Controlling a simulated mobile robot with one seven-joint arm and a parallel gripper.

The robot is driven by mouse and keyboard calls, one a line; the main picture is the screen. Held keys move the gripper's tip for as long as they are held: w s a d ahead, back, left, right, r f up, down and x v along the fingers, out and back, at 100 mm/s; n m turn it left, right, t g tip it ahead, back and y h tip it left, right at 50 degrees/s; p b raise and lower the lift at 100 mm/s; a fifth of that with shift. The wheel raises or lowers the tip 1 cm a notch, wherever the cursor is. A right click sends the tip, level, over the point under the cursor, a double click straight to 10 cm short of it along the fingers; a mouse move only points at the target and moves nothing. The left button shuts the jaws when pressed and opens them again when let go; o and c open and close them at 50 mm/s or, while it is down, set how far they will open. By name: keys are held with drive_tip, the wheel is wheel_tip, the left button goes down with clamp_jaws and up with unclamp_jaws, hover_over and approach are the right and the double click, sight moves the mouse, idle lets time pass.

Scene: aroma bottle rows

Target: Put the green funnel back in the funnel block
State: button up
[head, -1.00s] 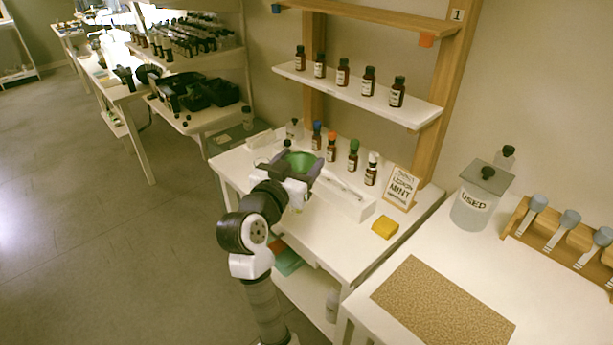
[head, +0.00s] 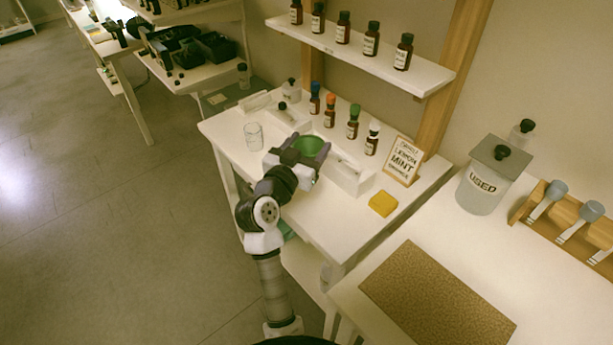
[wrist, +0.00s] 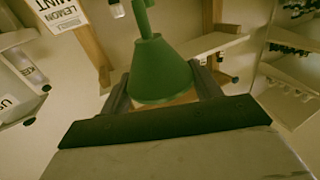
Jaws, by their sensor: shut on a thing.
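The green funnel (wrist: 160,70) is held between the two fingers of my gripper in the wrist view, its wide cone toward the camera and its narrow stem pointing away. In the head view the funnel (head: 309,145) shows as a green round mouth between the jaws of my gripper (head: 304,152), above the white table. A long white block (head: 349,176), perhaps the funnel block, stands on the table just right of my gripper. The gripper hides part of it, and I cannot make out its holes.
A clear glass (head: 254,137) stands left of my gripper. Small bottles with coloured caps (head: 352,124) line the table's back, beside a lemon mint sign (head: 403,160). A yellow sponge (head: 383,203) lies at the right. A shelf of bottles (head: 365,50) hangs above.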

wheel_tip(320, 180, down, 10)
drive_tip(key=shift+f+b, duration=0.1)
drive_tip(key=shift+b, duration=0.7)
drive_tip(key=o, duration=1)
drive_tip(key=shift+o, duration=0.2)
